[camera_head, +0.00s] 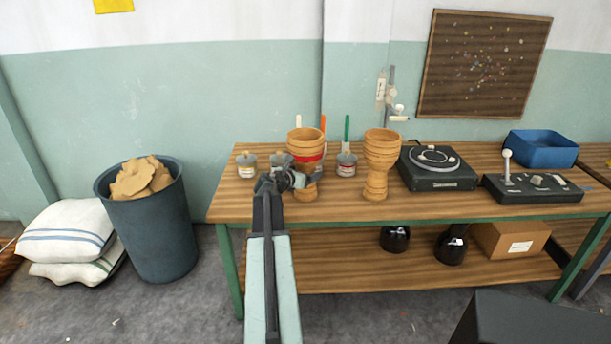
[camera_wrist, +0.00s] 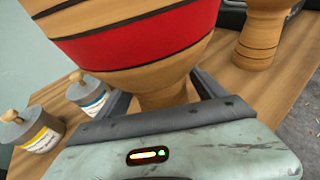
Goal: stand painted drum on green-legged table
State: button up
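The painted drum (camera_head: 306,146) is a wooden goblet drum with a red band around its bowl. It looks upright over the left part of the green-legged table (camera_head: 450,207), its foot at or very near the top. My gripper (camera_head: 289,182) is at its narrow waist. In the wrist view, the red band (camera_wrist: 140,38) fills the top, and my gripper's fingers (camera_wrist: 163,97) lie on both sides of the waist with no clear gap. The drum's foot is hidden there behind my gripper.
A plain wooden goblet drum (camera_head: 380,160) stands close to the right. Small paint tins (camera_head: 247,165) and (camera_head: 346,164) stand around the painted drum. A turntable (camera_head: 437,168), a lever box (camera_head: 532,188) and a blue tray (camera_head: 541,150) occupy the table's right side. A bin (camera_head: 155,230) stands left.

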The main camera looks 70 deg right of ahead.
jog(key=shift+r, duration=0.2)
jog(key=p+v, duration=0.3)
jog(key=v, duration=0.9)
jog(key=shift+p, duration=0.4)
